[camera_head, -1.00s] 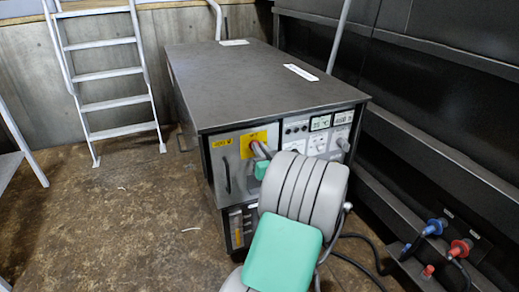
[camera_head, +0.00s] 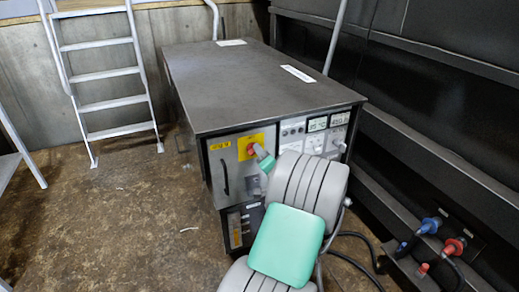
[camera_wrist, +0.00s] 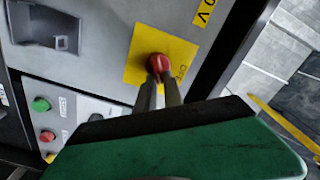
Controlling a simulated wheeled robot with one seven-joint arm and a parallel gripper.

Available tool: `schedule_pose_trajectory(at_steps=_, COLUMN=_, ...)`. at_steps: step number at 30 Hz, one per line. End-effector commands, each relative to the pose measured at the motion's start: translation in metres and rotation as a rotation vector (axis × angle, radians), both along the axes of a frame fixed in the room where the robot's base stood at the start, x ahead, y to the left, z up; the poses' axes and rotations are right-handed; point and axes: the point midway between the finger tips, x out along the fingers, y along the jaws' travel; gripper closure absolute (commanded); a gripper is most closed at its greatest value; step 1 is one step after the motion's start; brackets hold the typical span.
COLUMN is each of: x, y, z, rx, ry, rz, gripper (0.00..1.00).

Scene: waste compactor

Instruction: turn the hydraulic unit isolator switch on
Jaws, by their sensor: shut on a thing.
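The hydraulic unit (camera_head: 262,88) is a dark-topped cabinet with a grey front panel. The isolator switch is a red knob (camera_wrist: 152,66) on a yellow plate (camera_wrist: 134,48) in the wrist view. In the head view the knob (camera_head: 251,149) shows at the upper middle of the panel's left part. My gripper (camera_wrist: 158,76) has both fingers on the knob and is shut on it. The green gripper body (camera_wrist: 180,150) fills the bottom of the wrist view. The knob's far side is partly hidden by the fingers, and I cannot tell its exact setting.
Green and red buttons (camera_wrist: 41,104) sit on the panel near the knob. A black handle (camera_head: 225,177) is on the panel's left. Cables and blue and red plugs (camera_head: 454,248) lie at the right. A ladder (camera_head: 104,77) stands back left; the left floor is clear.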

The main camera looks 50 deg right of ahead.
Motion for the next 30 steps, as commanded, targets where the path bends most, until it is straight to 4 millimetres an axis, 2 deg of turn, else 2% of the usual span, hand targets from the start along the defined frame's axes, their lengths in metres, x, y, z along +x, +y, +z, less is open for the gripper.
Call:
schedule_pose_trajectory(at_steps=15, x=-0.0013, y=-0.002, z=-0.005, rx=0.377, ry=-0.222, rz=-0.001, gripper=1.0)
schedule_pose_trajectory(at_steps=30, x=-0.0013, y=-0.0019, z=-0.0091, rx=0.511, ry=-0.303, rz=-0.001, gripper=1.0)
